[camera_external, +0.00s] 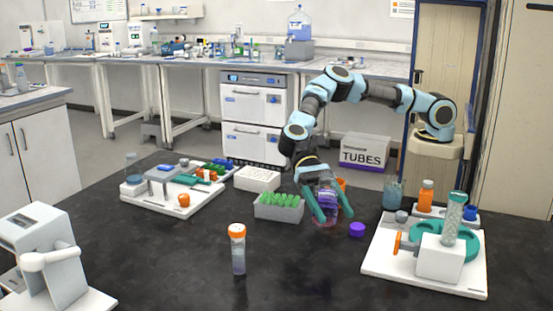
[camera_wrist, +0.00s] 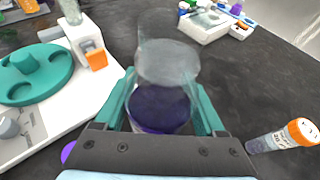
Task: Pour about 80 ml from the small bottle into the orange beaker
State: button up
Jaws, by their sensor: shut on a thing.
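My gripper (camera_external: 327,208) is shut on a clear bottle with purple contents (camera_external: 325,196), low over the black bench. In the wrist view the bottle (camera_wrist: 158,108) sits between the teal fingers, with a clear, greyish round section (camera_wrist: 166,62) beyond the purple part. I cannot tell its exact tilt. A pinkish patch (camera_external: 325,223) shows low between the fingertips. An orange object (camera_external: 341,183), perhaps the orange beaker, is just behind my gripper and mostly hidden. A loose purple cap (camera_external: 357,229) lies right of my gripper.
An orange-capped tube (camera_external: 238,255) stands at the front. A grey rack with green tubes (camera_external: 279,212) is close on the left. A white station with a teal disc (camera_external: 390,270) is on the right. A clear beaker (camera_external: 393,193) stands behind it. The front bench is mostly clear.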

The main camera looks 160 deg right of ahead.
jog(key=s+a+r+p, duration=0.1)
jog(key=s+a+p, duration=0.1)
jog(key=s+p, duration=0.6)
jog(key=s+a+r+p, duration=0.1)
jog(key=s+p, duration=0.7)
jog(key=s, duration=1.2)
jog(key=shift+s+a, duration=0.4)
jog(key=shift+a, duration=0.2)
jog(key=shift+f+m, duration=0.15)
jog(key=shift+m, duration=0.15)
